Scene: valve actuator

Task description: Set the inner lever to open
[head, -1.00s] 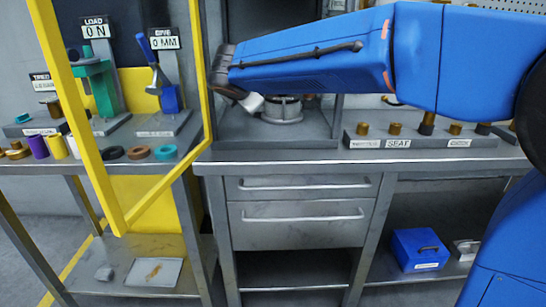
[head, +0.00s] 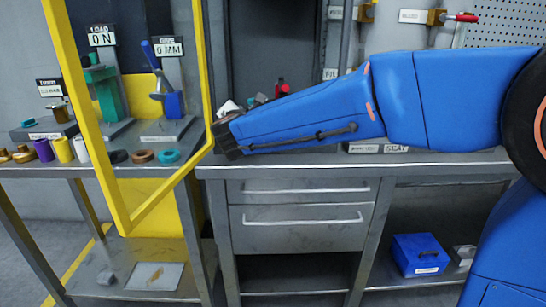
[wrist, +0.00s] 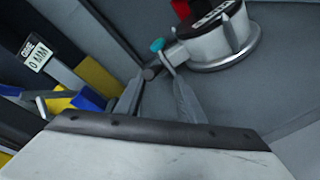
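The valve actuator (wrist: 222,38) stands at the top right of the wrist view, a pale round body with a black lettered top and a red part (wrist: 180,8) behind it. A small teal-ended piece (wrist: 157,45) and a dark stub (wrist: 150,73) stick out from its left side. I cannot tell which part is the inner lever. My gripper (wrist: 153,76) is open, its two grey fingers apart, with tips close by the stub; contact is unclear. In the head view my gripper (head: 228,106) is at the bench's left end, and my arm hides most of the actuator; its red top (head: 283,87) shows.
A yellow frame (head: 205,75) stands just left of my gripper. Beyond it are a green press (head: 108,95) and a blue-handled gauge stand (head: 172,103), with several rings and cylinders in front. The bench front (head: 290,172) lies below my arm.

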